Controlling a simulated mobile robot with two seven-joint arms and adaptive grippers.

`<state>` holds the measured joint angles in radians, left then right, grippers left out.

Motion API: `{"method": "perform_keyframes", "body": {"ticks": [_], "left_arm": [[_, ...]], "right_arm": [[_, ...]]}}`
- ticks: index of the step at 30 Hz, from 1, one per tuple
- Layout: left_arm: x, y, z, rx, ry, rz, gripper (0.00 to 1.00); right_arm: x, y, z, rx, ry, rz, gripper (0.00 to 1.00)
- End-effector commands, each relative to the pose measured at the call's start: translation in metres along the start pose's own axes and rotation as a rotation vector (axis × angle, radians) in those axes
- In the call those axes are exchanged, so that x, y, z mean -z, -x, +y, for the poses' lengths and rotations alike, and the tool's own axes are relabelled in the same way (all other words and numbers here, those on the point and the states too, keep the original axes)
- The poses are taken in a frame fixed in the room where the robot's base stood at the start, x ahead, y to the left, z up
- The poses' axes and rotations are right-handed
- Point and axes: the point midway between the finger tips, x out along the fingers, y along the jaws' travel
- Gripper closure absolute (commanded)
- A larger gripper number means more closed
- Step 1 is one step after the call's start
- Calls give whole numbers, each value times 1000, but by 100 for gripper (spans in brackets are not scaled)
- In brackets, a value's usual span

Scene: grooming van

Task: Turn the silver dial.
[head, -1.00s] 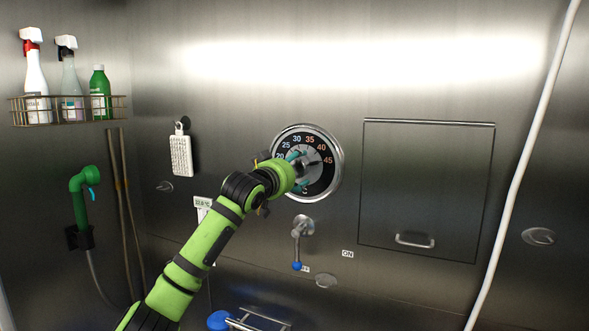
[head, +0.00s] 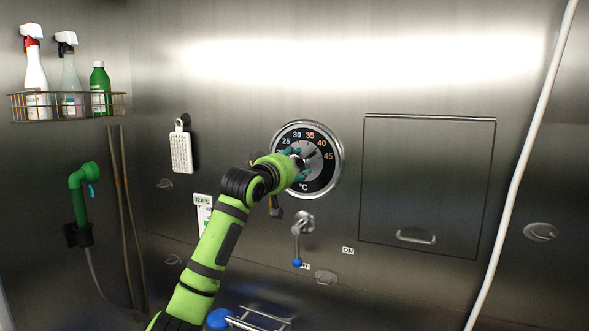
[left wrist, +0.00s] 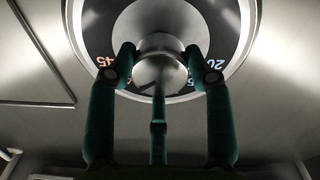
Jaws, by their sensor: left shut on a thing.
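The silver dial (left wrist: 160,68) is a round metal knob at the centre of a black temperature ring (head: 318,182) with numbers from the twenties to 45 and a °C mark. The ring has a chrome rim and sits on the steel wall. My left gripper (head: 298,165) covers part of the knob and the ring's left side in the head view. In the left wrist view my left gripper's teal fingers (left wrist: 162,75) are closed on both sides of the knob, with a third finger below it. My right gripper is not in view.
Below the ring is a lever with a blue tip (head: 297,262), near an ON label (head: 348,251). A hatch panel (head: 428,185) is to the right. A white hose (head: 525,165) hangs further right. A bottle rack (head: 70,106) and green sprayer (head: 82,190) are at left.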

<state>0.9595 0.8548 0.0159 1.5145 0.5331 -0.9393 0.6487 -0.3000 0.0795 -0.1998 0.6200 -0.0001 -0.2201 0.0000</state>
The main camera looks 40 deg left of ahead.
Motion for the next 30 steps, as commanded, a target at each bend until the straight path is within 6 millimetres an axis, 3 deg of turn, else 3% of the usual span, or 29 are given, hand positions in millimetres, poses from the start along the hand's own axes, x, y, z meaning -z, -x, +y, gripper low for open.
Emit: {"method": "perform_keyframes", "body": {"ticks": [15,30], "left_arm": [[-3,-1,1,-1,456,4,81],[-2,-1,1,0,643,7,81]], "right_arm": [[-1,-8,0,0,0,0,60],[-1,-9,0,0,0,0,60]]}}
